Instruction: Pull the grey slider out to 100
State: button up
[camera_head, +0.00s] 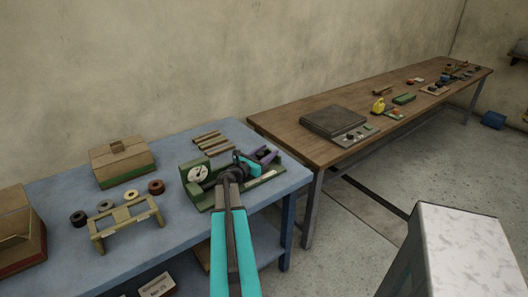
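A green device (206,202) stands on the blue table, with a round white dial (198,173) at its left end and a pale strip (262,180) along its front right. A purple part (266,154) shows at its right end. My teal and dark arm reaches up from the bottom of the view to the device, and my gripper (240,168) is over its middle. The arm and gripper cover much of the device. I cannot make out the grey slider, the scale numbers or whether the fingers are open or touching anything.
The blue table (190,238) also holds a wooden box (122,163), a yellowish stand (128,220), several rings and several short bars (212,142) behind the device. A brown table (285,130) with a dark flat unit (333,121) stands to the right. A pale block (470,250) fills the lower right.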

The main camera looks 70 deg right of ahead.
jog(key=shift+o, duration=0.4)
jog(key=shift+s, duration=0.25)
jog(key=shift+w, duration=0.2)
jog(key=shift+r, duration=0.15)
jog(key=shift+w, duration=0.15)
jog(key=shift+b+v, duration=1.4)
jog(key=shift+v, duration=5.4)
jog(key=shift+s, duration=0.2)
